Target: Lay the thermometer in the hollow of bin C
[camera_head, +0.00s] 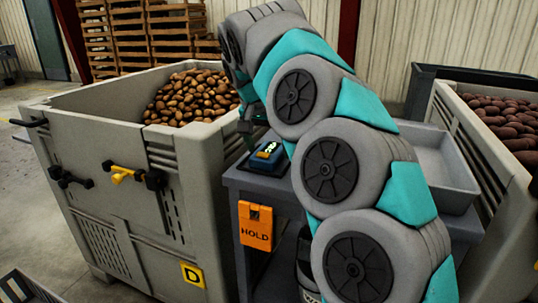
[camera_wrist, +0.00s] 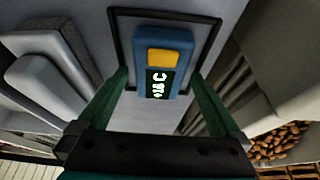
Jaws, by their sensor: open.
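The thermometer (camera_head: 268,155) is a small blue device with a yellow button. It lies on the grey cart top (camera_head: 240,180) between two large bins. In the wrist view the thermometer (camera_wrist: 163,62) shows a lit green display and sits inside a dark square outline. My gripper (camera_wrist: 160,76) is open, with one green finger on each side of the thermometer; I cannot tell whether the fingers touch it. In the head view my arm hides most of the gripper. No bin labelled C is readable, and no hollow for the thermometer can be made out.
A grey bin marked D (camera_head: 120,150), filled with brown potatoes (camera_head: 192,97), stands left. Another bin (camera_head: 478,150) with reddish potatoes (camera_head: 508,118) stands right. A grey tray (camera_head: 448,175) sits on the cart's right side. An orange HOLD tag (camera_head: 256,226) hangs from the cart's front.

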